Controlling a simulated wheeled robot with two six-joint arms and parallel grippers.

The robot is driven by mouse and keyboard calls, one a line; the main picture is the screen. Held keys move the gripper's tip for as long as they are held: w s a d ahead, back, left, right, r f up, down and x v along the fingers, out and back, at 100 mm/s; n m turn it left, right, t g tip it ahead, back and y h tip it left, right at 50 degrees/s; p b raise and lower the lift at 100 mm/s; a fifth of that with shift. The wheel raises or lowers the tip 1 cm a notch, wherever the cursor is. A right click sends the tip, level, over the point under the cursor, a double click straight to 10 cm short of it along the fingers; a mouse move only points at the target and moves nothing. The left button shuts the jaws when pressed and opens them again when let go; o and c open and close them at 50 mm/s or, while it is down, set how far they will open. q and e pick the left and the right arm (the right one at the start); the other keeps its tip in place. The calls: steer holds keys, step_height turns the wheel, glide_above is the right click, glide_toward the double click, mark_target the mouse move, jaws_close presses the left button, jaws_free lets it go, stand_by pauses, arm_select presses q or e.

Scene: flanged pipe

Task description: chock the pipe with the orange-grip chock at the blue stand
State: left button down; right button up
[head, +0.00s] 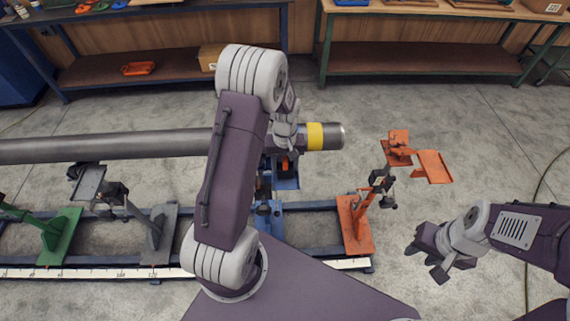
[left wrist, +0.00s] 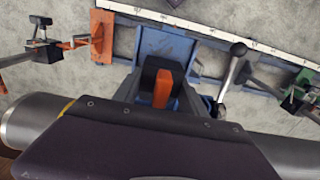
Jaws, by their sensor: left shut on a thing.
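The chock has an orange grip and a dark body. It sits at the blue stand, on the near side of the pipe, in the head view (head: 285,164) and in the left wrist view (left wrist: 163,90). The grey pipe (head: 120,146) with a yellow band lies across the blue stand (head: 268,215); the stand also shows in the left wrist view (left wrist: 156,48). My left gripper (head: 286,150) is beside the pipe, shut on the chock; its fingertips are mostly hidden by its own body. My right gripper (head: 427,262) is empty, with fingers apart, low at the right.
An orange stand (head: 357,222) is right of the blue one, with orange plates (head: 432,166) beyond it. A grey stand (head: 160,235) and a green stand (head: 60,237) are at the left. A white scale strip (head: 90,273) runs along the rail. Workbenches line the back.

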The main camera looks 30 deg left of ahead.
arm_select(q)
steer(key=shift+w, duration=0.15)
steer(key=shift+w+a, duration=0.7)
steer(key=shift+w, duration=0.35)
stand_by(0.5)
steer(key=c, duration=0.6)
jaws_free()
steer(key=r+p, duration=0.4)
steer(key=s+r+p, duration=0.1)
steer(key=r+p, duration=0.1)
steer(key=r, duration=0.1)
steer(key=shift+d+p, duration=0.25)
steer(key=shift+p, duration=0.1)
steer(key=shift+f, duration=0.1)
